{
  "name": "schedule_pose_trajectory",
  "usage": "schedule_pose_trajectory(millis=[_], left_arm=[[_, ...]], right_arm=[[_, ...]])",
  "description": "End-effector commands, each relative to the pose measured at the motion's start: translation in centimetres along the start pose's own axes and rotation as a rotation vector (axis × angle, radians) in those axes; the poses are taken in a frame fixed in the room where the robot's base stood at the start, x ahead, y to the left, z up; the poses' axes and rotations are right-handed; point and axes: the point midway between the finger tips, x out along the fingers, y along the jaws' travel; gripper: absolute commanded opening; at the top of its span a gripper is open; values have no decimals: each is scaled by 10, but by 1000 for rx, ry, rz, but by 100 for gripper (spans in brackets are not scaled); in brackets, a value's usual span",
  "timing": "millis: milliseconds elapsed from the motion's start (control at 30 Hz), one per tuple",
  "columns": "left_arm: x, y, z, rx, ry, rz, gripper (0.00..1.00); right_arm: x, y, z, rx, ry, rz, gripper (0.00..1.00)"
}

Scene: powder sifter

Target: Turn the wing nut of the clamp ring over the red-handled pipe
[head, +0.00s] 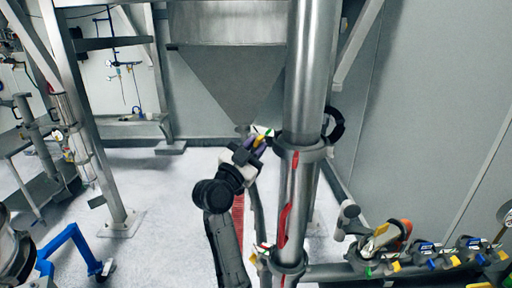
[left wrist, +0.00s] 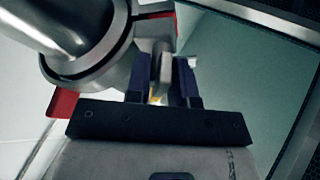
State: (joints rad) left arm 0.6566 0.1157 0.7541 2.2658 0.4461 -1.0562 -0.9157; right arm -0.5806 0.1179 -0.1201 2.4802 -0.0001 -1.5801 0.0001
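The steel pipe with a long red handle (head: 285,225) stands upright at the middle of the head view. A clamp ring (head: 303,150) goes around the pipe above the handle; its metal band also shows in the left wrist view (left wrist: 75,68). My left gripper (head: 262,141) is at the left side of this ring. In the left wrist view, its two dark blue fingers (left wrist: 162,80) are apart, on either side of a grey metal piece (left wrist: 164,72), which looks like the wing nut. A gap shows beside the left finger. My right gripper is in neither view.
A steel hopper cone (head: 230,80) hangs behind my left gripper. A lower clamp ring (head: 288,262) is on the same pipe. A horizontal pipe with several coloured clamps (head: 430,262) runs at the lower right. A grey wall (head: 440,110) is on the right.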

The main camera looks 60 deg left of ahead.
Motion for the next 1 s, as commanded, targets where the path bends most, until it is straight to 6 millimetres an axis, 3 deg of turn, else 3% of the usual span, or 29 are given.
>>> schedule_pose_trajectory(millis=[233,667,1000], left_arm=[[0,0,0,0,0,0,0],[0,1,-1,-87,0,-35,0],[1,1,-3,-363,-1,-148,0]], right_arm=[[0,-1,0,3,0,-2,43],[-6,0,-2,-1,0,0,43],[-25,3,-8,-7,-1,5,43]])
